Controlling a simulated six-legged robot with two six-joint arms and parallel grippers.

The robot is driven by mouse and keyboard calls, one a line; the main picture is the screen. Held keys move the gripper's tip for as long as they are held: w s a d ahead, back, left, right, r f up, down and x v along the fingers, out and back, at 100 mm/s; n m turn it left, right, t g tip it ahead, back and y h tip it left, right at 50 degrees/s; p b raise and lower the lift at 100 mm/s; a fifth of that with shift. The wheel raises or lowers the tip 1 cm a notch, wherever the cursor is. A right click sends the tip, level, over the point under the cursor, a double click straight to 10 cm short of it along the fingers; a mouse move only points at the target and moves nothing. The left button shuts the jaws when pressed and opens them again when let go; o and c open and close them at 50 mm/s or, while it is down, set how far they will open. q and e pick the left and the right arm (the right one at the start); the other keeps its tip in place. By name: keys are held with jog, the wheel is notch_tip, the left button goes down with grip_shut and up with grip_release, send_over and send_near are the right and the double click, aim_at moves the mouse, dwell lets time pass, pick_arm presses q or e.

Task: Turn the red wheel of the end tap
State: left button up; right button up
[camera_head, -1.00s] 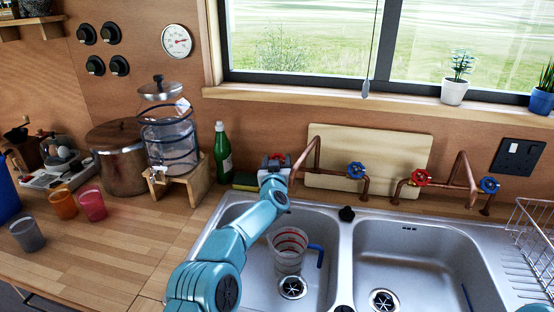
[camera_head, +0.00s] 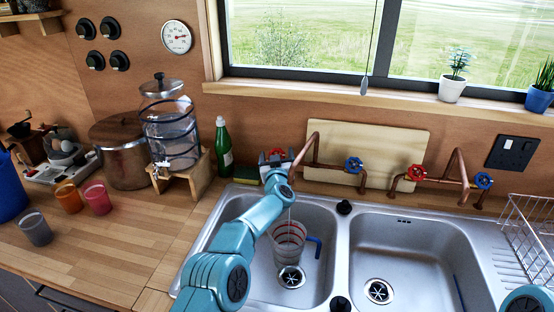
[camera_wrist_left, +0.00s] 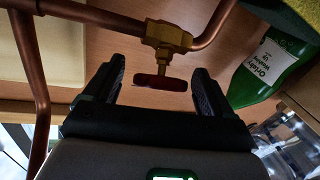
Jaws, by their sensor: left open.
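The end tap's red wheel (camera_head: 276,153) is at the left end of the copper pipework, behind the left sink. My left gripper (camera_head: 273,158) is at it and hides part of it. In the left wrist view the red wheel (camera_wrist_left: 160,82) shows edge-on below its brass valve. The open fingers of my left gripper (camera_wrist_left: 156,90) stand on either side of it, with a gap at each side. The spout's end is hidden by my arm. A thin pale line, perhaps water, runs down over the clear jug (camera_head: 287,240) in the left sink. My right gripper is out of view.
A green bottle (camera_head: 223,148) and a sponge (camera_head: 246,175) are close left of the gripper. The copper pipe (camera_head: 317,150) rises close on its right. A blue wheel (camera_head: 354,165) and another red wheel (camera_head: 416,172) are farther right.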

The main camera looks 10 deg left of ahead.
pick_arm(q)
jog(key=shift+s, duration=0.1)
jog(key=shift+s+d+f+b, duration=0.1)
jog(key=shift+s+f+b, duration=0.05)
jog(key=shift+s+b, duration=0.3)
jog(key=shift+s+d+b, duration=0.1)
jog(key=shift+s+b, duration=0.2)
jog(key=b+v, duration=0.3)
jog(key=v, duration=1.1)
jog(key=shift+s+b, duration=0.25)
jog(key=shift+b, duration=0.05)
jog(key=shift+d, duration=0.15)
